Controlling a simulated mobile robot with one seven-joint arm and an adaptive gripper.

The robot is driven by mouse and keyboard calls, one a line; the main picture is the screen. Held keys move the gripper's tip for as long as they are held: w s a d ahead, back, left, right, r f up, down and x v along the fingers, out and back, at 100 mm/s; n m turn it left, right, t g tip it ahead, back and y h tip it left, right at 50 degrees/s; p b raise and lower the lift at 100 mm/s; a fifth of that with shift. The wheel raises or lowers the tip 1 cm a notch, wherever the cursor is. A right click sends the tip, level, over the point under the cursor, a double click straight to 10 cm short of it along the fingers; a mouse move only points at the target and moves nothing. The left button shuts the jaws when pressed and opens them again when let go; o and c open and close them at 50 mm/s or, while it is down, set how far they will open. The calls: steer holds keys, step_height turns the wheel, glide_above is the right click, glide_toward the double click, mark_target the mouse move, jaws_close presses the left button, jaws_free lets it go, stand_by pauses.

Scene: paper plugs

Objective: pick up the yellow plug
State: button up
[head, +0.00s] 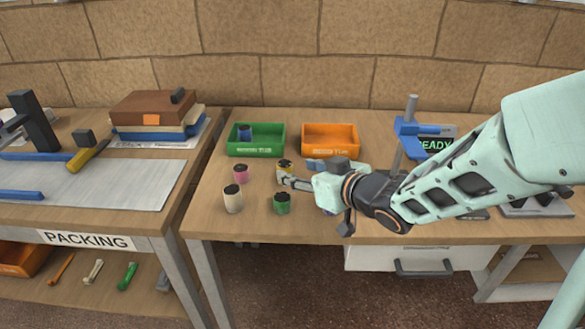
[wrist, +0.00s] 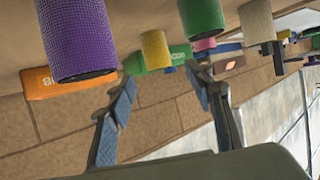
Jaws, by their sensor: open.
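The yellow plug (head: 285,167), with a dark top, stands on the workbench in front of the gap between the green and orange bins. It also shows upside down in the wrist view (wrist: 156,52), between the directions of my two fingers and beyond their tips. My gripper (head: 294,173) is open and empty, reaching in from the right with its fingers low by the yellow plug. In the wrist view its fingers (wrist: 164,83) are spread apart. I cannot tell whether a finger touches the plug.
Near the yellow plug stand a pink plug (head: 240,173), a white plug (head: 233,199), a green plug (head: 282,203) and a purple plug (wrist: 77,40). A green bin (head: 256,153) holds a blue plug (head: 244,133). An orange bin (head: 330,153) stands beside it.

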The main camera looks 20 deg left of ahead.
mark_target(287, 165)
steer(key=b+x, duration=0.2)
steer(key=x, duration=0.3)
steer(key=shift+w+a+r, duration=0.1)
steer(key=shift+w, duration=0.05)
steer(key=c, duration=1.1)
